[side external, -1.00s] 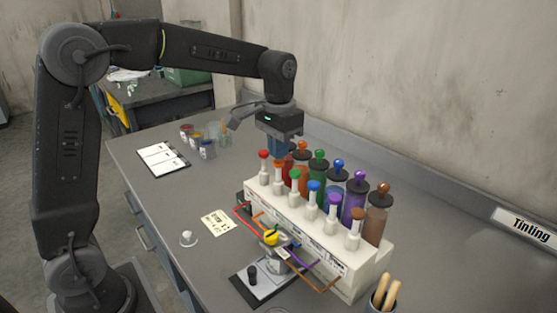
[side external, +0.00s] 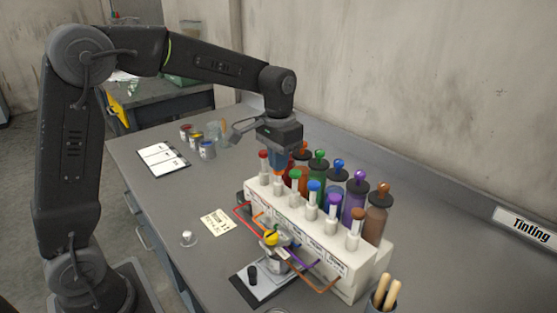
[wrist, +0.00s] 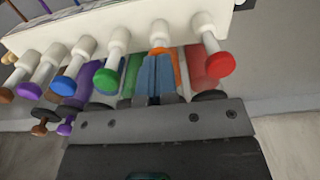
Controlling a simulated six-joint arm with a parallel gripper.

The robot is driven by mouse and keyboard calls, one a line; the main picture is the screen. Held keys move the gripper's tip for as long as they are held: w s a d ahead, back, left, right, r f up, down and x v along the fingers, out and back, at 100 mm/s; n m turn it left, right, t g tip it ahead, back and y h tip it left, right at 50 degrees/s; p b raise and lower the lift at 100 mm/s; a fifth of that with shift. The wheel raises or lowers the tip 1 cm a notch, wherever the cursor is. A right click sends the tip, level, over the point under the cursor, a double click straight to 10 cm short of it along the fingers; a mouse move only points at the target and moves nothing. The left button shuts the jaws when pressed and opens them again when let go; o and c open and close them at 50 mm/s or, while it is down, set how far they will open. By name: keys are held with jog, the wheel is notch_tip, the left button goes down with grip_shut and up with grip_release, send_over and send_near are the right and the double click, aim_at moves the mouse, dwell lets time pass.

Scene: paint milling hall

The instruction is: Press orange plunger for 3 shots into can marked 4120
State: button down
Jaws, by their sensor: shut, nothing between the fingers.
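My gripper (side external: 277,166) is shut, its blue fingers pointing down over the orange plunger, second from the left in the front row. In the side external view only a little orange shows under the fingertips. In the wrist view my gripper (wrist: 155,80) partly covers the orange plunger (wrist: 160,35). The fingertips look at or just above its cap; contact cannot be told. A can (side external: 274,262) stands under the nozzle hub (side external: 271,238); its marking is not readable here.
The red plunger (side external: 263,157) and green plunger (side external: 295,176) stand close on either side. Lidded pigment canisters (side external: 361,190) stand behind the row. Coloured tubes run from the white dispenser (side external: 251,191) to the hub. A card (side external: 217,222) lies left of it.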

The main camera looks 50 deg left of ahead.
jog(key=shift+r, duration=2.1)
jog(key=shift+f, duration=0.1)
jog(key=shift+f, duration=2.05)
jog(key=shift+r, duration=2.15)
notch_tip(320, 180, up, 5)
jog(key=shift+s, duration=0.1)
